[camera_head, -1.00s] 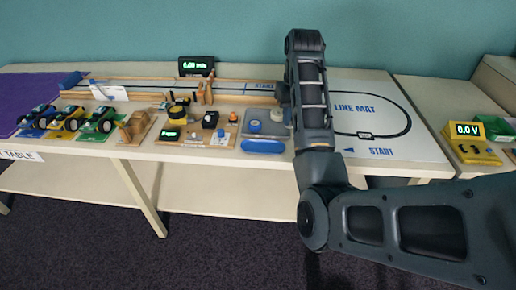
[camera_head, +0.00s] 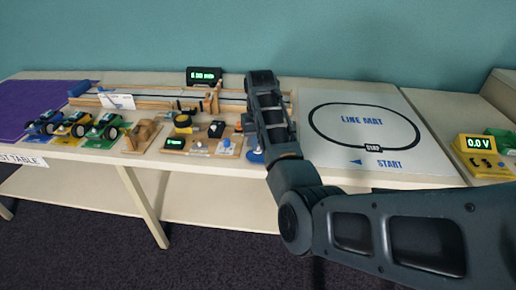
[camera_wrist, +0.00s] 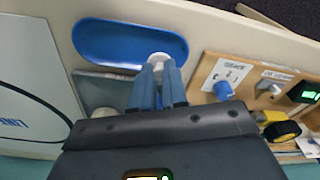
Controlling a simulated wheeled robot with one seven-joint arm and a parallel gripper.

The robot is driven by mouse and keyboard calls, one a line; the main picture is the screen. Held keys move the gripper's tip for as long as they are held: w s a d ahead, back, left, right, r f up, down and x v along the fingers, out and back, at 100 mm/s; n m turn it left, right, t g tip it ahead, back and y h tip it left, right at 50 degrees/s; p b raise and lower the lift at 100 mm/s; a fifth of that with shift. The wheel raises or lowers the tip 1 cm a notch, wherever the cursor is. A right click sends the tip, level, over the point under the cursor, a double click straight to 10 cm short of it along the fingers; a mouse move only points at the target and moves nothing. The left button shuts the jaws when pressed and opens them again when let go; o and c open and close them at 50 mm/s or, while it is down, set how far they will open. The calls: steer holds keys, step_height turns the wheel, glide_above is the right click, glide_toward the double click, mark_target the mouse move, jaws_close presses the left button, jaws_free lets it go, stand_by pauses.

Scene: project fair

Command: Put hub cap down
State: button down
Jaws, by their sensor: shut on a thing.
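My gripper (camera_wrist: 160,75) is shut on the hub cap (camera_wrist: 158,59), a small whitish round piece at the fingertips in the wrist view. The fingers hide part of it. It overlaps the near rim of an oblong blue tray (camera_wrist: 110,42); I cannot tell whether it touches the tray. The visible inside of the tray looks empty. In the head view my forearm covers the gripper and hub cap, and only a bit of blue (camera_head: 254,156) shows beside it.
A grey tray (camera_wrist: 90,82) with a round pale piece (camera_wrist: 105,112) lies beside the blue one. The line mat (camera_head: 365,130) lies right of my arm.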

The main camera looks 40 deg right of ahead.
steer(key=shift+f, duration=1.15)
steer(key=shift+f, duration=0.15)
steer(key=c, duration=1.1)
jaws_free()
steer(key=shift+c, duration=0.2)
step_height(320, 180, up, 12)
steer(key=s, duration=0.1)
steer(key=shift+s+a+p, duration=0.15)
steer(key=shift+a+p, duration=0.15)
steer(key=shift+a, duration=0.05)
